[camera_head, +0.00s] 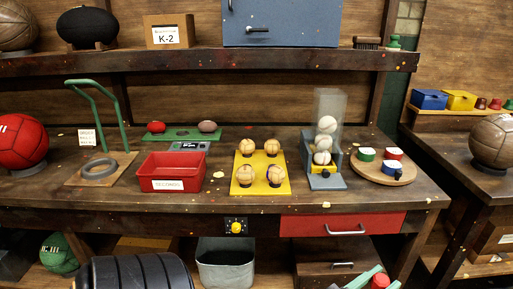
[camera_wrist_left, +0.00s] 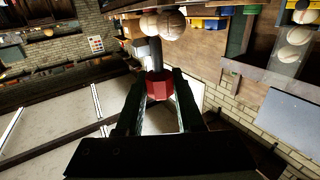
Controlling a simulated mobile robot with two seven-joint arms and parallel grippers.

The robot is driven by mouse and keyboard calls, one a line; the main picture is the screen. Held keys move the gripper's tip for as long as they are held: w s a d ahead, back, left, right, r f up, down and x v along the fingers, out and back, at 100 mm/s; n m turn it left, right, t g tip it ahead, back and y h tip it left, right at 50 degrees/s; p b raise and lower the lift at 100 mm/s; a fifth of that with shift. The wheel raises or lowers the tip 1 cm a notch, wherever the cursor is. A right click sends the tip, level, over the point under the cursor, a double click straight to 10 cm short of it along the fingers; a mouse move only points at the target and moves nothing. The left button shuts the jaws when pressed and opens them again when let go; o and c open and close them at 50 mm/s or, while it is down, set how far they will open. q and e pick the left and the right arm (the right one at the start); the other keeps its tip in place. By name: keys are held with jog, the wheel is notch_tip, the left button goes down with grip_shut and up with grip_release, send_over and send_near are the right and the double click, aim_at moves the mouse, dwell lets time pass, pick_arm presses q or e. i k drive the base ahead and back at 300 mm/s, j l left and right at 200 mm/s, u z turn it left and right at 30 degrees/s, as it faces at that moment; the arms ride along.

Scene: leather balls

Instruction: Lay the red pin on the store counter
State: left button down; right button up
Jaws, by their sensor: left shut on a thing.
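The red pin (camera_wrist_left: 159,88) shows in the left wrist view as a red faceted body with a grey shaft pointing away from the gripper. My left gripper (camera_wrist_left: 160,101) is shut on its red part. In the head view, the green fingers of my left gripper (camera_head: 374,279) and the red of the pin (camera_head: 380,282) show at the bottom edge, in front of the bench and below its top. A dark wooden counter (camera_head: 459,171) stands at the right; I cannot tell if it is the store counter. My right gripper is not in view.
The main bench (camera_head: 255,205) holds a red bin (camera_head: 174,184), a yellow ball tray (camera_head: 260,188), a clear ball tube (camera_head: 328,110) and a round board (camera_head: 383,172). A brown ball (camera_head: 492,142) sits on the right counter. A grey bucket (camera_head: 225,265) stands below the bench.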

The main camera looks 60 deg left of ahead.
aim_at(297, 191)
jog(key=i+u, duration=0.1)
jog(key=u, duration=1.05)
jog(key=i+l+u, duration=0.2)
jog(key=u, duration=0.25)
jog(key=i+l+u, duration=0.15)
jog(key=u, duration=0.35)
jog(key=i+l+u, duration=0.2)
jog(key=l, duration=0.2)
jog(key=l+u, duration=0.25)
jog(key=l, duration=0.15)
jog(key=i+l, duration=0.1)
jog(key=l, duration=0.55)
jog(key=l+u, duration=0.1)
jog(key=l, duration=0.55)
jog(key=i, duration=0.05)
